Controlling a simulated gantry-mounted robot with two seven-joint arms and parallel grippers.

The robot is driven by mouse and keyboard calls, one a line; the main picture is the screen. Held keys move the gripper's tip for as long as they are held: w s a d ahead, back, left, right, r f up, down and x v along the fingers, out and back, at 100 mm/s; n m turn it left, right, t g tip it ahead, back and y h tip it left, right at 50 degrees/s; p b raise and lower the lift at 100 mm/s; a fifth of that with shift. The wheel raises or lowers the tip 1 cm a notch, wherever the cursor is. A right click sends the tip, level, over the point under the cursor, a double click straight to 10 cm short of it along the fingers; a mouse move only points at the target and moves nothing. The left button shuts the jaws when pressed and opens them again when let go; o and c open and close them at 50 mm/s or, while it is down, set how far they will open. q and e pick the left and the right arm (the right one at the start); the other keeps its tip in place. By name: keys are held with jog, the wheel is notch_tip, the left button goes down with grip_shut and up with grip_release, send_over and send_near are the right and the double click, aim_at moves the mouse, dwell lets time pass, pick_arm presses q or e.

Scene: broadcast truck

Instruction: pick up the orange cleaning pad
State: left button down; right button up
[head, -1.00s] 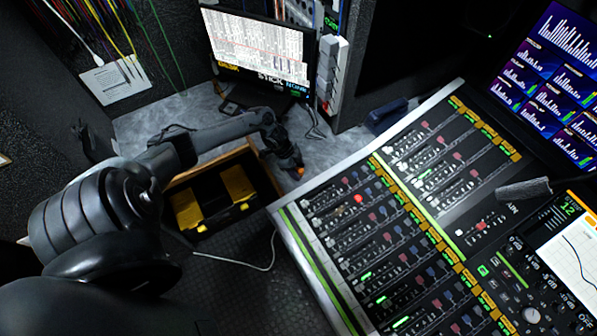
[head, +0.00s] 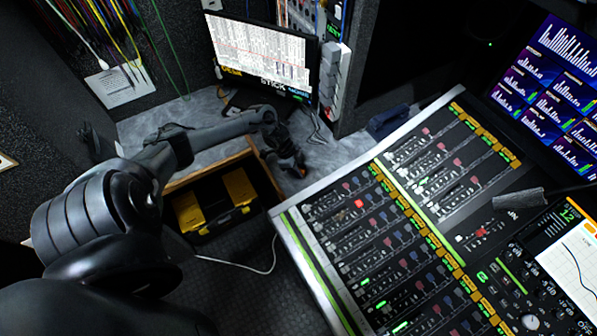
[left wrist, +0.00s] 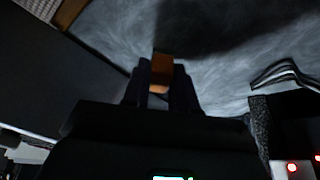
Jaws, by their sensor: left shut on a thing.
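The orange cleaning pad (left wrist: 161,76) shows in the left wrist view as a small orange-brown block between the two dark fingers. My left gripper (left wrist: 160,90) is shut on it, with a finger on each side. In the head view my left gripper (head: 292,164) points down at the grey worktop, just right of the wooden-edged opening. The pad is mostly hidden by the gripper there. I cannot tell whether the pad touches the worktop. My right gripper is in neither view.
A yellow and black toolbox (head: 238,187) sits low in the opening left of the gripper. The mixing console (head: 400,215) fills the right side, close to the gripper. A monitor (head: 258,52) stands behind. Some marbled worktop (head: 318,158) is bare near the gripper.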

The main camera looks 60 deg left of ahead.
pick_arm(q)
notch_tip(320, 180, up, 15)
jog(key=p, duration=0.2)
jog(key=shift+p, duration=0.4)
